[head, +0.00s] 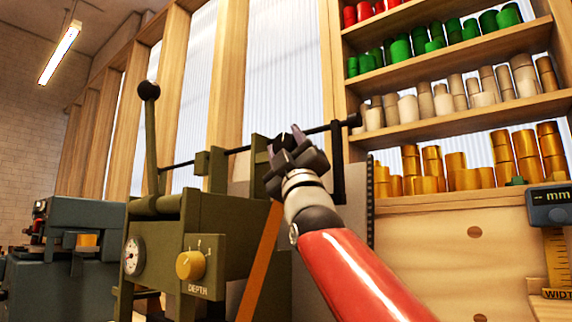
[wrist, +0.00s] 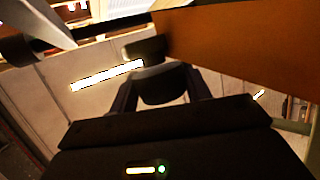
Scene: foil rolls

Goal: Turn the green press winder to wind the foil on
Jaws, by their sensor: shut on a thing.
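The green press (head: 160,235) stands left of centre in the head view, with a gauge, a yellow DEPTH knob (head: 190,265) and a tall lever with a black ball (head: 149,90). A thin dark rod (head: 220,152) runs across its top towards a black end knob (head: 354,119) at the right. My gripper (head: 284,143) is raised at the press's right side, in front of the rod. In the wrist view, my gripper (wrist: 163,88) is shut on a dark round grip (wrist: 160,88), which looks like the winder's handle. The gripper hides the join between grip and winder in the head view.
An orange strip (head: 260,262) slopes down beside the press and fills the wrist view's upper right (wrist: 240,45). Shelves (head: 450,110) with red, green, pale and gold rolls stand at the right. A grey machine (head: 75,240) is at the left.

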